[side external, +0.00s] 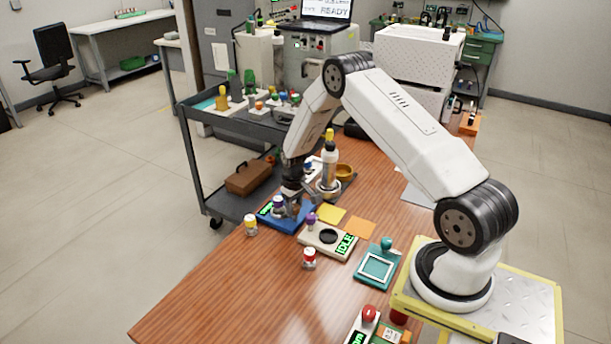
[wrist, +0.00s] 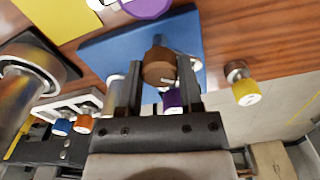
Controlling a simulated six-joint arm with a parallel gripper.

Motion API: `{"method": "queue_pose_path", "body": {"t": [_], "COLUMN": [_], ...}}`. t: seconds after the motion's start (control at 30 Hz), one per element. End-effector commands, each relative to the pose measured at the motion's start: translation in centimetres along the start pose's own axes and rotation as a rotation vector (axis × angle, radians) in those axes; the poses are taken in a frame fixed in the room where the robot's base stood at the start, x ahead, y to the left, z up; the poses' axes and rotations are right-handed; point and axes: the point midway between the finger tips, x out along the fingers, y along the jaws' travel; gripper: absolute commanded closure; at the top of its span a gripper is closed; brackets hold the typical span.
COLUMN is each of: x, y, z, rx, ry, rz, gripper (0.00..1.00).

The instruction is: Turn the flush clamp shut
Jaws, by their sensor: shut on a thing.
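A blue base (wrist: 112,54) lies on the wooden table; in the side view this blue base (side external: 290,224) sits below my gripper (side external: 285,208). In the wrist view a brown round knob (wrist: 160,66), which looks like the flush clamp's handle, stands over the blue base. My gripper (wrist: 160,75) has one finger on each side of this knob and is shut on it. A purple-capped vial (wrist: 172,99) shows between the fingers, nearer the palm. My gripper hides part of the base, and the clamp's angle is unclear.
A yellow-capped vial (side external: 250,225) stands left of the base, and a red-capped one (side external: 309,258) nearer the front. A white bottle (side external: 329,165) stands close to the arm. A pale device reading IDLE (side external: 328,241) is to the right. The table's left front is clear.

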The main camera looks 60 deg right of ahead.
Motion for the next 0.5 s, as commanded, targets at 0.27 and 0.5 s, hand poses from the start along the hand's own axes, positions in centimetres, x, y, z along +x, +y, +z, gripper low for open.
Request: {"method": "queue_pose_path", "body": {"t": [0.27,0.5], "x": [-0.06,-0.07], "y": [0.05,0.07], "z": [-0.02,-0.02], "rx": [0.264,0.491], "ry": [0.0,0.0], "rz": [0.0,0.0], "gripper": [1.0,1.0]}}
